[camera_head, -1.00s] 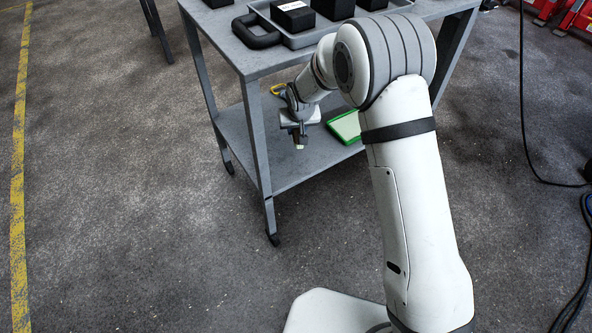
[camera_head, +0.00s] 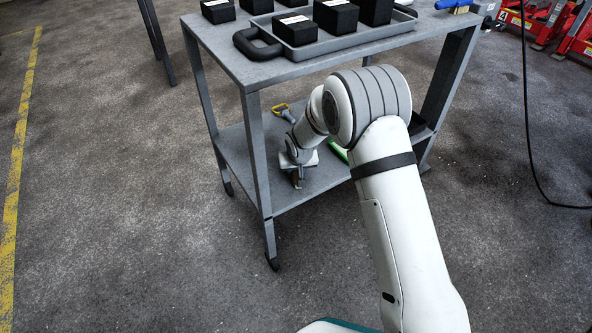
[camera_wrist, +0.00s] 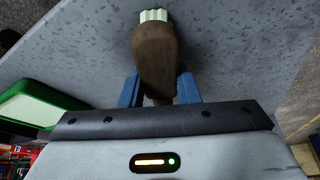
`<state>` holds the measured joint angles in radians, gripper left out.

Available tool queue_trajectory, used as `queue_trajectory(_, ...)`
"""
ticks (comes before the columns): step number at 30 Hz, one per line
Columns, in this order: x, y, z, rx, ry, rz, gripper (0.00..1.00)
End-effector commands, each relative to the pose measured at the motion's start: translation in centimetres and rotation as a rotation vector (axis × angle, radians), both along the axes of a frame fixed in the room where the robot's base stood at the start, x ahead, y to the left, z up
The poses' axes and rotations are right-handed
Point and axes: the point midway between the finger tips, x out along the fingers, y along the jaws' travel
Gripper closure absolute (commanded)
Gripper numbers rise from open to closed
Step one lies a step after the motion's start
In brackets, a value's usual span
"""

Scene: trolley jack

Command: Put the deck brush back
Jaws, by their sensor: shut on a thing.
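My gripper (camera_head: 297,176) is at the lower shelf (camera_head: 312,192) of the grey trolley. In the wrist view its two blue fingers (camera_wrist: 158,92) are shut on a brown brush (camera_wrist: 155,50), which I take for the deck brush. Its pale bristles (camera_wrist: 155,15) show at the far end, over the grey shelf surface. In the head view only a small brown part of it (camera_head: 297,182) shows below the gripper. I cannot tell whether it touches the shelf.
A green-rimmed tray (camera_wrist: 42,107) lies beside the gripper, mostly hidden by my arm in the head view. A yellow-handled tool (camera_head: 281,109) lies behind. Black boxes (camera_head: 335,15) and a blue brush (camera_head: 453,5) are on the top. The shelf's front left is clear.

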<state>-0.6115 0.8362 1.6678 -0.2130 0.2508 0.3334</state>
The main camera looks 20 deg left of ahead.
Motion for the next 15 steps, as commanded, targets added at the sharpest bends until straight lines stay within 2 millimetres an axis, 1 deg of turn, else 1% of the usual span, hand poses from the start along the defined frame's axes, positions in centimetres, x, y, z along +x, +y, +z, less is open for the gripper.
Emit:
queue_trajectory(5,0.02,-0.03,-0.3,0.0,0.0,-0.001,1.0)
queue_trajectory(6,0.01,-0.05,-0.28,0.0,0.001,-0.001,0.7)
queue_trajectory(13,0.02,-0.08,-0.21,-0.001,0.001,-0.001,0.51)
queue_trajectory(15,0.02,-0.09,-0.21,-0.001,0.001,-0.001,0.49)
